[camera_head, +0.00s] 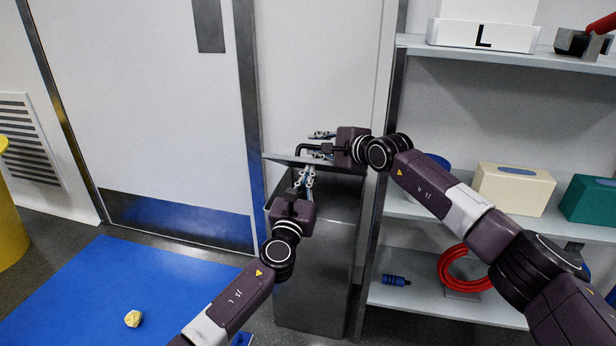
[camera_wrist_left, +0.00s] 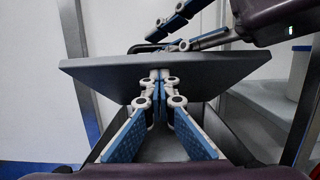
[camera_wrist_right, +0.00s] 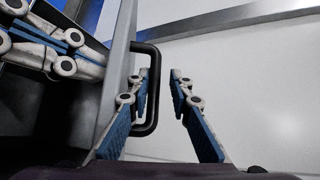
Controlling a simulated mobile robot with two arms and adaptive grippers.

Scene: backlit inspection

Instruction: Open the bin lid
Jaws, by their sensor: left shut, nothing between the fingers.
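The grey metal bin (camera_head: 318,275) stands beside the door. Its lid (camera_head: 285,158) is partly raised, with a gap above the bin's rim; the lid also shows in the left wrist view (camera_wrist_left: 110,75). My left gripper (camera_head: 309,168) is shut and empty, its fingertips at the underside of the lid, over the bin's opening. Whether they press on it is hard to tell. My right gripper (camera_wrist_right: 159,72) is open on the lid's other side. The lid's black handle (camera_wrist_right: 152,115) has its bar between the right fingers, close to the left one in that view.
A shelf (camera_head: 510,55) with boxes, a red coil (camera_head: 455,272) and a blue item stands close at right. A blue mat (camera_head: 110,290) with a crumpled yellow piece (camera_head: 132,318) lies at left. A yellow container (camera_head: 8,230) stands at the far left.

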